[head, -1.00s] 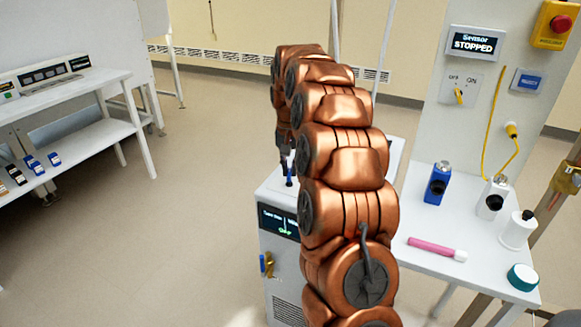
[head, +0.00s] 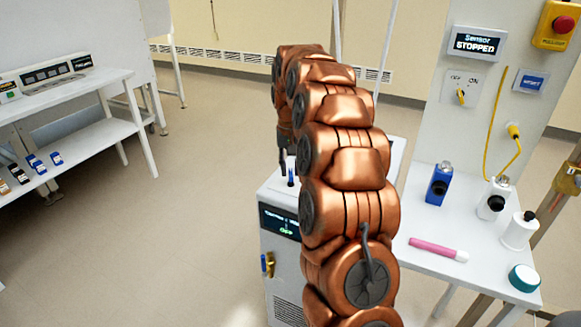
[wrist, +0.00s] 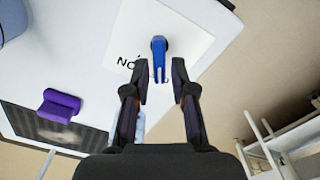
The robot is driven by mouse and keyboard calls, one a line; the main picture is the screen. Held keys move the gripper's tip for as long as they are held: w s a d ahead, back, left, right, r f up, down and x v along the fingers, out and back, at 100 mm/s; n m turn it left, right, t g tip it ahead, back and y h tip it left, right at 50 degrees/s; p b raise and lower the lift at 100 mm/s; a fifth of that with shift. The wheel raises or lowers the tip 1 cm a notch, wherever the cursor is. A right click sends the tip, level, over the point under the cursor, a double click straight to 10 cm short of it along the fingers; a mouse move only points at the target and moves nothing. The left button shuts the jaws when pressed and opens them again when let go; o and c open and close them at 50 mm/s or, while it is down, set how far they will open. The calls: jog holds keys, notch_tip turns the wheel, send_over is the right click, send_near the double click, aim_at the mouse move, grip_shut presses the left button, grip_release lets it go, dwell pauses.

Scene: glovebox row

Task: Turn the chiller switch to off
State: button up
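The chiller (head: 283,270) is a white cabinet with a dark display (head: 280,222), left of and partly behind my arm. Its blue switch handle (head: 291,176) stands on the top. In the wrist view the blue switch handle (wrist: 159,58) is on a white label plate (wrist: 185,38) with partly covered lettering. My gripper (wrist: 162,82) is open, its two dark fingertips apart near the handle's lower end, with no clear contact. In the head view my gripper (head: 284,158) is close beside the handle, partly hidden by my arm.
A purple handle (wrist: 60,105) is left of the fingers in the wrist view. A table (head: 420,225) at right bears bottles and a pink marker (head: 438,249). A panel there has a yellow OFF/ON switch (head: 461,97). Open floor (head: 170,240) lies left of the chiller.

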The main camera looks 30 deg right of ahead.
aim_at(290, 170)
jog(key=shift+o, duration=0.7)
jog(key=shift+r, duration=3.7)
